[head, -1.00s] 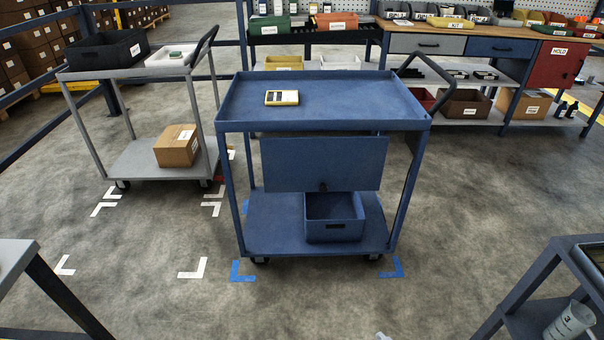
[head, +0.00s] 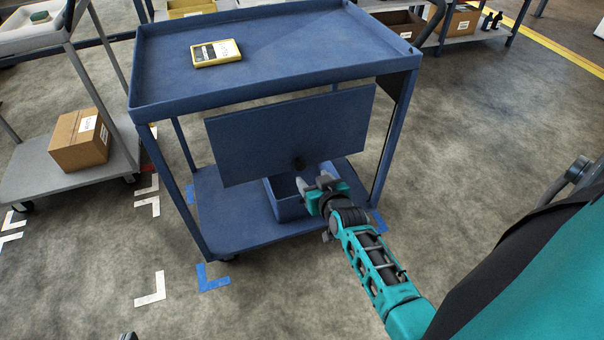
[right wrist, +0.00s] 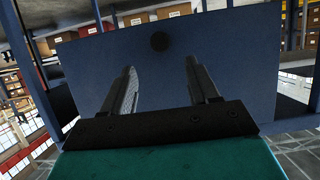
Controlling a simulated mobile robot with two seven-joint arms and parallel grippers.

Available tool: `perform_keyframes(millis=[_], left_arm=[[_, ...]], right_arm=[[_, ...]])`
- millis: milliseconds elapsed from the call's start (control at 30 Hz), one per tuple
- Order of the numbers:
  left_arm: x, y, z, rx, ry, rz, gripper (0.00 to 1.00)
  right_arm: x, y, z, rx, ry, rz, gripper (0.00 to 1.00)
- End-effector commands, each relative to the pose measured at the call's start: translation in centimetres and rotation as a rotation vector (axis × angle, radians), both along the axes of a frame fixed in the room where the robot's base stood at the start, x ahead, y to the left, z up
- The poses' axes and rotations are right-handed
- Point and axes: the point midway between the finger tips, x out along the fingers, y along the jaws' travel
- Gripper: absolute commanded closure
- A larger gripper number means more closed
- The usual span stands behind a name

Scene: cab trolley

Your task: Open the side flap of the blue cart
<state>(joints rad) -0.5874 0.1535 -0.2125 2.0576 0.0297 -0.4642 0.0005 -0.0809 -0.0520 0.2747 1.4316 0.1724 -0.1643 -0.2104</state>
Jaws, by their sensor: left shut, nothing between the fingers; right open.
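The blue cart (head: 290,52) stands in front of me. Its side flap (head: 250,130) is a flat blue panel hanging roughly upright below the top tray, with a dark round knob (head: 298,164) near its lower edge. My right gripper (head: 316,183) is open just below and in front of the knob, apparently empty. In the right wrist view the flap (right wrist: 100,75) fills the middle, and the knob (right wrist: 160,41) shows beyond and between the open fingertips (right wrist: 161,66). Only a dark tip of my left gripper (head: 128,336) shows at the bottom edge.
A yellow device (head: 216,52) lies on the cart's top. A blue bin (head: 285,203) sits on the lower shelf behind my right gripper. A grey trolley (head: 40,180) with a cardboard box (head: 80,140) stands at left. The floor at right is open.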

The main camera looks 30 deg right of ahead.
Motion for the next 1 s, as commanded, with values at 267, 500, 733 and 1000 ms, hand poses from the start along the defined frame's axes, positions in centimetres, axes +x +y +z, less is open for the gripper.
perform_keyframes(millis=[267, 500, 733, 1000], left_arm=[[-0.1, -0.3, -4.1, -0.006, 0.002, -0.006, 1.0], [-0.4, -0.2, -7.5, -0.004, 0.013, -0.005, 1.0], [-0.5, -0.4, -8.7, -0.007, 0.027, -0.008, 1.0], [0.3, -0.9, -7.6, -0.024, 0.003, -0.006, 1.0]], right_arm=[[3.7, -0.9, -2.2, -0.002, -0.002, 0.001, 0.4], [6.4, -1.5, -3.3, -0.001, -0.002, 0.0, 0.4], [7.9, -1.9, -3.7, -0.002, 0.0, 0.001, 0.4], [8.3, -2.0, -3.6, -0.002, 0.001, 0.001, 0.4]])
